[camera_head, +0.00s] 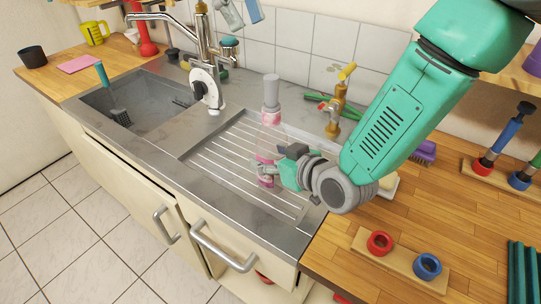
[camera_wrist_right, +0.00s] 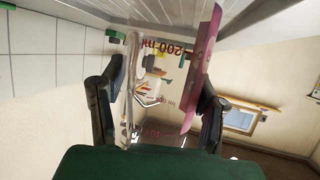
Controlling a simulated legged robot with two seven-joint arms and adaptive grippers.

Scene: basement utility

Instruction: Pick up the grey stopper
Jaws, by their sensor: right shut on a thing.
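The grey stopper (camera_head: 271,90) sits on top of a clear bottle (camera_head: 269,137) with pink markings, which stands upright on the ribbed metal drainboard. My right gripper (camera_head: 275,174) reaches in from the right and is shut on the lower part of this bottle, well below the stopper. In the right wrist view the clear bottle wall (camera_wrist_right: 155,85), with red print and a pink strip, lies between the two dark fingers (camera_wrist_right: 160,105). The stopper cannot be made out there. My left gripper is not in the head view.
The steel sink basin (camera_head: 150,100) and tap (camera_head: 200,40) are to the left. A brass valve (camera_head: 337,110) stands behind the drainboard. A wooden block with red and blue rings (camera_head: 400,262) lies on the right worktop. The drainboard's front left (camera_head: 215,155) is clear.

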